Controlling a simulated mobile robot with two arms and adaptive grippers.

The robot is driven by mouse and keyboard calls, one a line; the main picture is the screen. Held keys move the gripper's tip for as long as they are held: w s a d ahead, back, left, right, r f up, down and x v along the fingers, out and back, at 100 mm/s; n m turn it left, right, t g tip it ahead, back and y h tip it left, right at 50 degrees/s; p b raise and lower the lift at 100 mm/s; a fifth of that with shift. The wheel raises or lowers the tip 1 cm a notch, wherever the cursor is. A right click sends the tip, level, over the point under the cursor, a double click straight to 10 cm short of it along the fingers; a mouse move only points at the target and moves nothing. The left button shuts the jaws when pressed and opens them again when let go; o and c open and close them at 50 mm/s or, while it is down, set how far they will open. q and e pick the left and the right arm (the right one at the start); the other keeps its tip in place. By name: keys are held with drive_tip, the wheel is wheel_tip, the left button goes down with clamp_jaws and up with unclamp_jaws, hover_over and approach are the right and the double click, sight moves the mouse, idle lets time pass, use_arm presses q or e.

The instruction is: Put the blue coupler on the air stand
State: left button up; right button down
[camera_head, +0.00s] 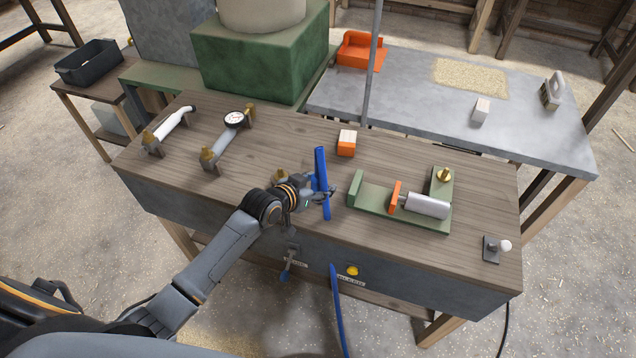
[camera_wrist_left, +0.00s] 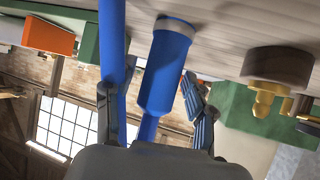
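The blue coupler (camera_wrist_left: 166,68) is a blue cylinder with a pale ring at its table-side end, in the left wrist view. It lies between my left gripper's fingers (camera_wrist_left: 155,108), with a gap on the left finger's side. Contact with the right finger is unclear. In the head view my left gripper (camera_head: 321,191) is low over the table's front part, and the blue hose (camera_head: 321,162) rises beside it. A brass fitting on a dark round base (camera_wrist_left: 275,78) stands beside the coupler; it shows partly behind my gripper (camera_head: 281,175) and may be the air stand. My right gripper is out of view.
A green vise-like fixture (camera_head: 375,218) with a grey cylinder stands right of my gripper. An orange-and-white block (camera_head: 347,143) lies behind it. Two brass-ended tools, one with a gauge (camera_head: 233,118), rest on supports at left. The blue hose (camera_head: 337,305) hangs before the table.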

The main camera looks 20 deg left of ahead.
use_arm(q)
drive_tip(key=shift+r, duration=0.2)
drive_tip(key=v, duration=1.2)
drive_tip(key=shift+f, duration=0.15)
